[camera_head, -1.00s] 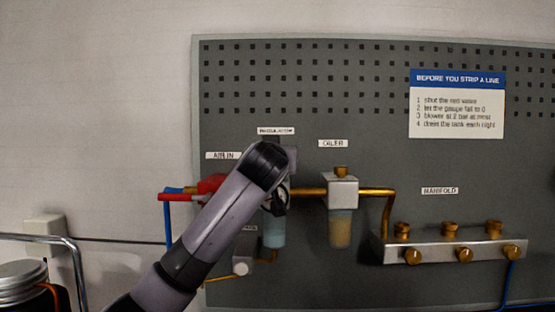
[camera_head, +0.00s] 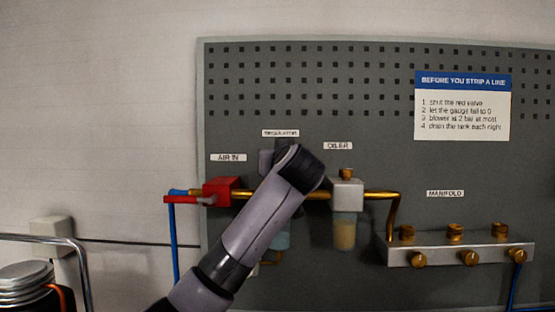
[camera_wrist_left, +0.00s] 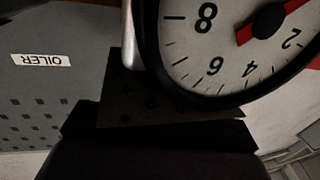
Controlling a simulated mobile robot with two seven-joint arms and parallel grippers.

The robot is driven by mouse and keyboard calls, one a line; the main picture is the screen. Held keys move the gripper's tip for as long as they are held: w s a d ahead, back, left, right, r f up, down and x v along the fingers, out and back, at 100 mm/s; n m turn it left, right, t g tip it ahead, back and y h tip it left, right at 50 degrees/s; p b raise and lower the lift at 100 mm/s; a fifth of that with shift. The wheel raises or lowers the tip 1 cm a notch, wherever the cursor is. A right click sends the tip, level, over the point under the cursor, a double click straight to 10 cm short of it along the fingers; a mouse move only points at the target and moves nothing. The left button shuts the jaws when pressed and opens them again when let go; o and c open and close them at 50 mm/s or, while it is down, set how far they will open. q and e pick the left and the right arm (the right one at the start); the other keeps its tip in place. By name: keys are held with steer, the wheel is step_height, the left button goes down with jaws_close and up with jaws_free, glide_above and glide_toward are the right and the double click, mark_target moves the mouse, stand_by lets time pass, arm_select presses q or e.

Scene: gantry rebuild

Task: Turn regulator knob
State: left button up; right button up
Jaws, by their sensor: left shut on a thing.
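The regulator hangs on the grey panel under the REGULATOR label (camera_head: 280,133). My left arm covers most of it in the head view; its pale bowl (camera_head: 283,237) shows beside the arm. A grey block, probably part of my left gripper (camera_head: 266,162), shows left of the wrist at knob height. The wrist view shows dark gripper parts (camera_wrist_left: 165,125) close to the gauge (camera_wrist_left: 225,50), which has a white dial and red needle and appears upside down. My left gripper is shut on the regulator knob; the knob and fingertips are mostly hidden. My right gripper is not in view.
A red valve (camera_head: 217,192) sits left of the regulator on the brass pipe (camera_head: 380,195). The oiler (camera_head: 346,195) is close to the right of my wrist. A manifold (camera_head: 440,250) with brass knobs stands farther right.

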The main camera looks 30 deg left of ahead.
arm_select(q)
steer(key=o, duration=1)
steer(key=shift+c, duration=0.2)
steer(key=b+v, duration=0.2)
steer(key=v, duration=0.4)
steer(key=shift+s+d+f, duration=0.1)
steer(key=shift+s+d, duration=0.05)
steer(key=shift+s, duration=0.05)
steer(key=shift+s+d, duration=0.2)
steer(key=shift+s, duration=0.1)
